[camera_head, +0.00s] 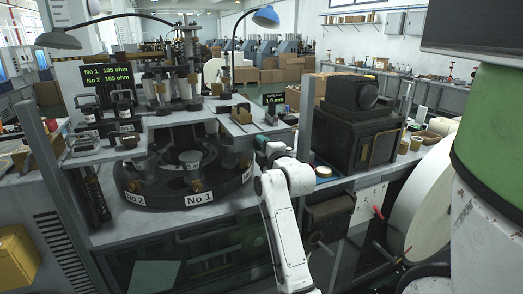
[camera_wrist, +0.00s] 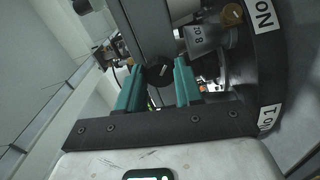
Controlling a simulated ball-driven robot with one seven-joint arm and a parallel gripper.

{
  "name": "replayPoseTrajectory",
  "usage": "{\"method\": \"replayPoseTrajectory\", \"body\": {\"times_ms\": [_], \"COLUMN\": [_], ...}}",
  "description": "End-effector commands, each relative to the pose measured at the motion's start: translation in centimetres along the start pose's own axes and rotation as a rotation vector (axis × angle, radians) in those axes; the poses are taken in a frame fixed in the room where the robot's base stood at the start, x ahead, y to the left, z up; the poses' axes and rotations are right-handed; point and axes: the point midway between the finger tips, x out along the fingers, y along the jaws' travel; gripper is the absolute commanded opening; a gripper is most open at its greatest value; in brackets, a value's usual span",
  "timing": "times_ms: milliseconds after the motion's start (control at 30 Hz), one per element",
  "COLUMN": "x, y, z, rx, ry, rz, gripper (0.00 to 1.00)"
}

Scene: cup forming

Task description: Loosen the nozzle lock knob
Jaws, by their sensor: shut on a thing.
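The nozzle lock knob (camera_wrist: 159,75) is a small dark round knob with a pale mark, in the middle of the wrist view. It sits against a grey upright post (camera_wrist: 147,28). My gripper (camera_wrist: 158,82) has its two green fingers on either side of the knob and is shut on it. In the head view my gripper (camera_head: 268,148) is at the right edge of the round dark turntable (camera_head: 170,203). The knob cannot be made out there, as the gripper and arm cover that spot.
Cups stand on the turntable, one (camera_head: 191,161) above the "No 1" label (camera_head: 199,198). A cup marked "8 oz" (camera_wrist: 203,38) is close to my right finger. A black boxy machine (camera_head: 355,135) stands to the right.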

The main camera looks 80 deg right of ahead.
Motion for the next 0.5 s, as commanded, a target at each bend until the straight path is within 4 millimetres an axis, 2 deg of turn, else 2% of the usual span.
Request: {"method": "replayPoseTrajectory", "body": {"times_ms": [500], "x": [0.03], "y": [-0.18], "z": [-0.06], "rx": [-0.401], "ry": [0.002], "rz": [-0.001], "gripper": [0.05]}}
